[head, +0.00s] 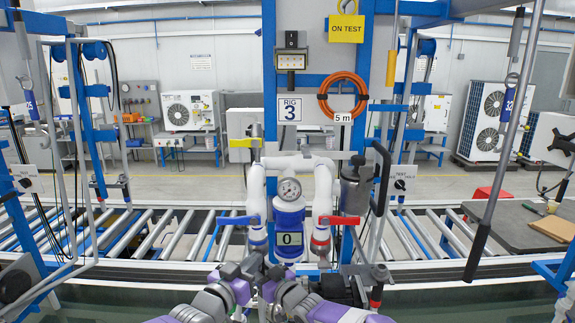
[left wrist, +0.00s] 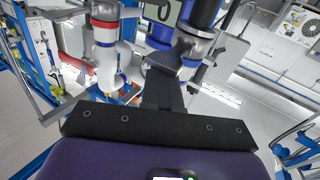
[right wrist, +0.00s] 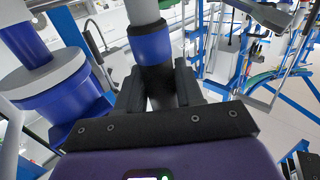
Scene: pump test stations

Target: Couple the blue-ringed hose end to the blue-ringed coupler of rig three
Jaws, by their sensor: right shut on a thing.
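The blue-ringed coupler (head: 258,238) of rig three hangs from the white pipe under the blue lever, left of the blue canister (head: 289,221). My right gripper's jaws (right wrist: 160,92) are shut on a dark piece, apparently the hose end, directly below a blue ring (right wrist: 152,46) on a pale pipe. I cannot tell whether hose end and coupler are joined; the jaws hide the lower part. My left gripper (head: 252,263) is low in front of the rig; its jaws (left wrist: 162,92) look shut and empty near the canister's lower part (left wrist: 190,62).
The red-ringed coupler (head: 320,242) and red lever (head: 340,220) are right of the canister. A red-banded hose end (head: 376,296) stands at lower right. A grey pole (head: 497,150) and a dark bench (head: 520,225) are further right. Rollers (head: 150,235) run behind.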

